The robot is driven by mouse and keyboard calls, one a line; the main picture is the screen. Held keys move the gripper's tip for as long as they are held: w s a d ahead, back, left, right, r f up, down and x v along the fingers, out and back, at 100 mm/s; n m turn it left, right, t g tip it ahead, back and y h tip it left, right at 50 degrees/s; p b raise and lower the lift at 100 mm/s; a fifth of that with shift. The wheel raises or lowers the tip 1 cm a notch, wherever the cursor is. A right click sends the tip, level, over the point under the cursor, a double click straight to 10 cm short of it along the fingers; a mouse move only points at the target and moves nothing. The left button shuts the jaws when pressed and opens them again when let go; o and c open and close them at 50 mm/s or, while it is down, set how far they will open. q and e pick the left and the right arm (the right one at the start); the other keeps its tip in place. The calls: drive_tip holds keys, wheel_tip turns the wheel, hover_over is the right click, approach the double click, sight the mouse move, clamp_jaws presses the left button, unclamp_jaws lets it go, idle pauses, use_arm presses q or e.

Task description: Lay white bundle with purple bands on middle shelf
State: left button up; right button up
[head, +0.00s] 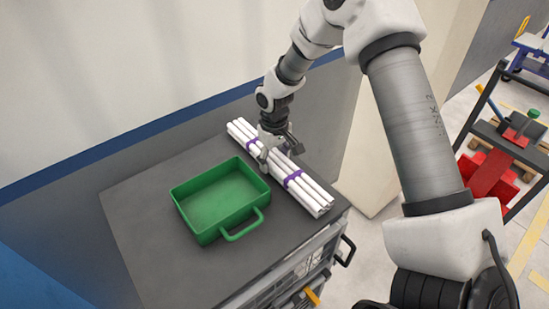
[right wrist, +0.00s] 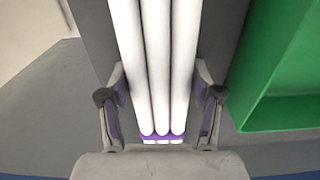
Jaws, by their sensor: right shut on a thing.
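The white bundle with purple bands (head: 305,188) lies on the dark top of a cabinet, to the right of a green tray in the head view. My right gripper (head: 273,153) reaches down over the bundle and is shut on it between its middle and its far end. In the right wrist view the white pipes (right wrist: 155,65) run between the two fingers (right wrist: 160,115), with a purple band close to the fingers. My left gripper is not in view. The middle shelf cannot be made out for certain.
The green tray (head: 178,197) with a handle sits close beside the bundle on the cabinet top (head: 150,262). A wall stands behind. At the far right is a dark rack (head: 515,148) with red parts, some way off across the floor.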

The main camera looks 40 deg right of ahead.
drive_tip(key=o, duration=1.5)
drive_tip(key=shift+w+f, duration=0.1)
drive_tip(key=shift+c, duration=0.2)
